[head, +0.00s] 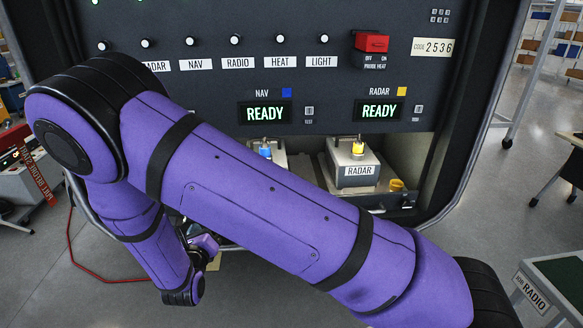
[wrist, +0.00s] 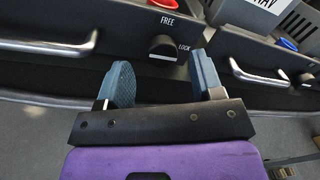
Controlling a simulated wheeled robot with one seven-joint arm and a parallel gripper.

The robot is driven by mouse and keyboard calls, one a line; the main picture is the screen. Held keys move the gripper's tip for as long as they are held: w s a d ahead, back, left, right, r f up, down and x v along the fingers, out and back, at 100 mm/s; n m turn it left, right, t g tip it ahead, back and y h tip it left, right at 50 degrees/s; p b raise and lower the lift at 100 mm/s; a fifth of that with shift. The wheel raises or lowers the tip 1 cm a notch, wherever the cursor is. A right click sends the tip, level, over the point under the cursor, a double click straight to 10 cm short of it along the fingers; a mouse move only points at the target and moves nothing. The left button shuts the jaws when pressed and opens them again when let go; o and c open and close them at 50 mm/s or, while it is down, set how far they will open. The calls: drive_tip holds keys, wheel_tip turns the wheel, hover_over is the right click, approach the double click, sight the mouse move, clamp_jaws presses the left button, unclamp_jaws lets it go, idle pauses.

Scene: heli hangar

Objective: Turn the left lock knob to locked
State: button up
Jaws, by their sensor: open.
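The left lock knob (wrist: 163,46) is a dark round knob on the dark tray front in the wrist view. A FREE label (wrist: 167,21) is above it and a LOCK label (wrist: 184,46) is to its right. I cannot clearly tell which way the knob points. My gripper (wrist: 165,78) is open and empty. Its two blue-grey fingers are spread either side of the knob's line, with the knob just beyond the gap between the tips. They look apart from it. In the head view my purple arm hides this knob and most of my gripper.
A metal handle (wrist: 50,46) is left of the knob and another handle (wrist: 256,76) is to its right, close to the fingers. A second dark knob (wrist: 306,78) is further right. In the head view, the RADAR unit (head: 359,171) sits in its bay below READY displays.

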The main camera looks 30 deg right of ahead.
drive_tip(key=v, duration=0.9)
drive_tip(key=s+d+r+m+g, duration=0.3)
drive_tip(key=d+r+m+g, duration=0.4)
drive_tip(key=d+r+m, duration=0.3)
drive_tip(key=s+d+r+m+g+h, duration=0.1)
drive_tip(key=s+d+r+m+g, duration=0.2)
drive_tip(key=d+r+m+g, duration=0.4)
drive_tip(key=shift+d+r+m+h, duration=0.3)
drive_tip(key=shift+d+r+m, duration=1.6)
drive_tip(key=shift+d, duration=0.85)
drive_tip(key=s+d+r+m+t+y, duration=0.1)
drive_tip(key=s+d+r+m+y, duration=0.1)
drive_tip(key=s+r+m+y, duration=0.3)
drive_tip(key=s+d+r+m+t+y, duration=0.2)
drive_tip(key=s+r+m+y, duration=0.3)
drive_tip(key=s+m, duration=0.5)
drive_tip(key=shift+s+r+t, duration=0.3)
drive_tip(key=shift+s+r, duration=0.55)
drive_tip(key=shift+r, duration=0.5)
